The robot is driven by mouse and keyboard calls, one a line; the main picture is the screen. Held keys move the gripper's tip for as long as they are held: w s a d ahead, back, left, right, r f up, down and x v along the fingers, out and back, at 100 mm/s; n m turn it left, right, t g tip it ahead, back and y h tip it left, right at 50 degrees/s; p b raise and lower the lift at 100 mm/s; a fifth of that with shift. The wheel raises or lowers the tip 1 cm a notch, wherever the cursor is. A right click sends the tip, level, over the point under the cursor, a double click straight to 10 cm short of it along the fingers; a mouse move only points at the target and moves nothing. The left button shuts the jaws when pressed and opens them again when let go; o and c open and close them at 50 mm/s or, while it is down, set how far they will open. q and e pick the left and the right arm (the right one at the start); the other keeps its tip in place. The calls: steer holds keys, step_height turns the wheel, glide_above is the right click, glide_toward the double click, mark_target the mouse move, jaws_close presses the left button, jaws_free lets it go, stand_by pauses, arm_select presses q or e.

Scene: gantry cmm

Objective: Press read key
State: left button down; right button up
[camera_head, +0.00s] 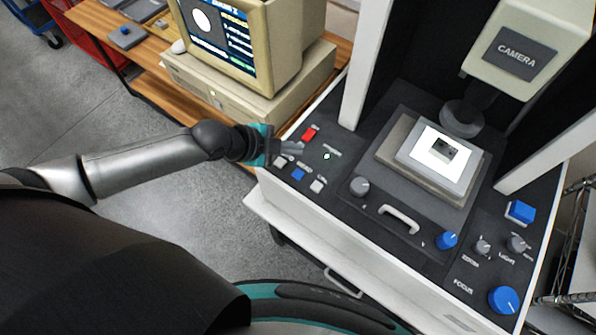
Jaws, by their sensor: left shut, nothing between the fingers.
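A small group of keys sits at the left of the machine's dark panel: a red key (309,134), a pale grey key (280,161), a blue key (298,174) and a white key (317,186). Their labels are too small to read, so I cannot tell which is the read key. My left gripper (293,148) is shut and empty. It reaches in from the left, over the panel between the red key and the pale grey key. I cannot tell whether its tips touch the panel. My right gripper is not in view.
A camera head (520,60) hangs over a lit stage (413,154) holding a small dark part. Knobs, a handle (399,218) and a blue focus knob (503,299) line the panel's front. A computer (245,85) stands on a wooden desk behind my left arm. Uprights flank the stage.

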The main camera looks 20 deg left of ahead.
arm_select(q)
steer(key=shift+f, duration=0.1)
steer(key=b, duration=0.7)
glide_above(293, 175)
step_height(293, 175, down, 8)
steer(key=shift+r, duration=0.2)
steer(key=shift+f+b, duration=0.5)
steer(key=shift+f, duration=0.05)
stand_by(1.1)
steer(key=shift+f+b, duration=0.3)
steer(key=shift+f, duration=0.1)
steer(key=shift+f+b, duration=0.35)
steer(key=shift+f, duration=0.05)
stand_by(0.5)
steer(key=shift+r, duration=0.1)
steer(key=shift+r+p, duration=0.7)
steer(key=shift+p, duration=0.1)
